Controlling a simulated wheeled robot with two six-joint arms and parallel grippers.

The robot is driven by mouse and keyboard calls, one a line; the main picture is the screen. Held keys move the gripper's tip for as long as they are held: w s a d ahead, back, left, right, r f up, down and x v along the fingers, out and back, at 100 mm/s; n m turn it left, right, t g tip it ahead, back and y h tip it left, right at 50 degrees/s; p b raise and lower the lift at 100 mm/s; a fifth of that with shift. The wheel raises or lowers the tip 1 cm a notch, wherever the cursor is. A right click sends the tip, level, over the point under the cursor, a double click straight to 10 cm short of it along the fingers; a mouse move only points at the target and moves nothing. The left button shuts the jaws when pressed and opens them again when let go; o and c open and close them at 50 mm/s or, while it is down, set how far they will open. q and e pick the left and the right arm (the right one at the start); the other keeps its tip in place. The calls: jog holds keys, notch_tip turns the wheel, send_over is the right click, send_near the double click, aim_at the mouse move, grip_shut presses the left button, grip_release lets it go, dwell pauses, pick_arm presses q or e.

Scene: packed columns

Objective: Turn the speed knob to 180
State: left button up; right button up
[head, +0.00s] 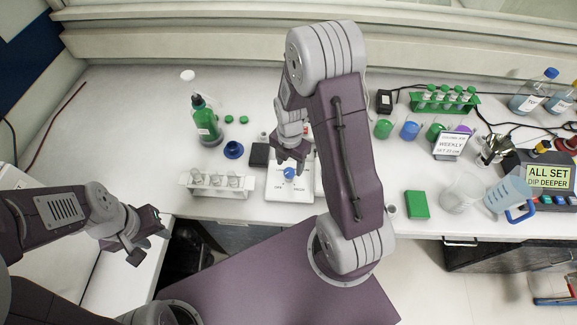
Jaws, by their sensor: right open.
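A blue knob (289,173) sits on the sloped top of a white device (285,192) near the front edge of the bench. The markings around the knob are too small to read. My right gripper (290,156) is open, pointing down just behind and above the knob. I cannot tell whether its fingers touch the knob. My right arm hides part of the device's back and right side. My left gripper (150,236) looks open and empty, in front of the bench edge at the left.
A white tube rack (217,184) and a dark block (259,155) stand left of the device. A green bottle (205,122) is behind them. A green box (417,205), beakers and a blue-handled jug (508,189) stand right.

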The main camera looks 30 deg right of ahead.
aim_at(289, 171)
jog(key=f, duration=0.2)
jog(key=w+f, duration=0.1)
jog(key=f, duration=0.1)
jog(key=shift+w+d+f, duration=0.1)
jog(key=shift+w+f, duration=0.05)
jog(key=shift+f, duration=0.3)
jog(key=shift+s+r, duration=0.1)
jog(key=shift+s, duration=0.3)
jog(key=shift+c, duration=0.8)
jog(key=shift+w, duration=0.15)
grip_shut()
pick_arm(q)
jog(key=shift+w+r, duration=0.25)
jog(key=shift+w, duration=0.15)
